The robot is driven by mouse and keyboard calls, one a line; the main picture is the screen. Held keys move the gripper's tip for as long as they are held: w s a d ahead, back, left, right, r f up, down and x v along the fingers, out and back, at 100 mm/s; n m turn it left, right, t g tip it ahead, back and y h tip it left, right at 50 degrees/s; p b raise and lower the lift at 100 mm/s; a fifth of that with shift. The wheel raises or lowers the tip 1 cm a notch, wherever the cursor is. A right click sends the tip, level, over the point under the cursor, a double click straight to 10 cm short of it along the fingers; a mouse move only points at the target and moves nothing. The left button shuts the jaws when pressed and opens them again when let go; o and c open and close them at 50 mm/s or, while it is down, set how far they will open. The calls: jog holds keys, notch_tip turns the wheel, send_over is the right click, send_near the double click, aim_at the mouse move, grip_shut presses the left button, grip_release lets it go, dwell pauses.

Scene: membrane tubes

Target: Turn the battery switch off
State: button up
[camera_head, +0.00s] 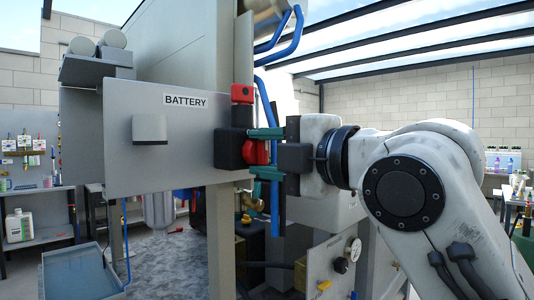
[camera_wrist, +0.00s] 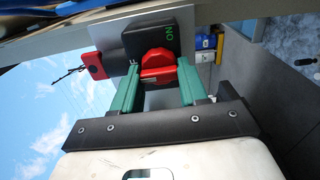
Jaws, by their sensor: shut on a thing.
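The battery switch has a black housing (camera_head: 229,148) at the right edge of a grey panel marked BATTERY (camera_head: 150,125). Its red knob (camera_head: 254,152) faces my arm. In the wrist view the red knob (camera_wrist: 157,66) stands between my green fingers, in front of the black housing (camera_wrist: 160,34). Green letters reading ON show on that housing. My gripper (camera_head: 266,152) comes from the right and is shut on the red knob, one finger above and one below. The wrist view also shows my gripper (camera_wrist: 159,84); the exact contact faces are partly hidden.
A red part (camera_head: 242,93) on a black mount sits just above the switch. Blue pipes (camera_head: 280,48) run behind it. A grey box (camera_head: 150,128) sticks out from the panel. A brass valve (camera_head: 252,201) and a gauge (camera_head: 353,248) are lower down.

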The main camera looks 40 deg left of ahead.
jog(key=shift+s, duration=0.1)
jog(key=o, duration=1.1)
jog(key=shift+c, duration=0.2)
jog(key=d+b, duration=0.1)
jog(key=d, duration=0.9)
jog(key=shift+s+d, duration=0.35)
jog(key=shift+s, duration=0.05)
